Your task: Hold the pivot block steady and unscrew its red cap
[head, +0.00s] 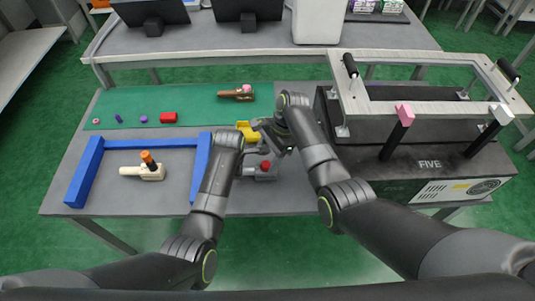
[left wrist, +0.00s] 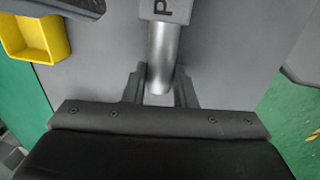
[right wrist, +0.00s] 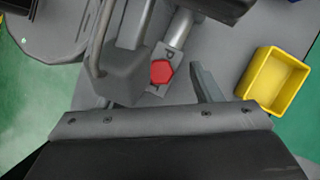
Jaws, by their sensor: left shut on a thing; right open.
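The pivot block (head: 250,172) is grey and sits on the grey table in the head view, near the middle. Its red cap (head: 265,166) is on top. My left gripper (left wrist: 160,88) is shut on that rod. In the right wrist view the red hexagonal cap (right wrist: 161,72) sits on the block. My right gripper (right wrist: 160,80) is open, with a finger on either side of the cap in that view. I cannot tell whether they touch it.
A yellow bin (right wrist: 270,82) stands close beside the block. A blue frame (head: 87,172) and a cream part with an orange top (head: 148,167) are at left. A green mat (head: 190,103) holds small parts. A large dark fixture marked FIVE (head: 430,163) fills the right.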

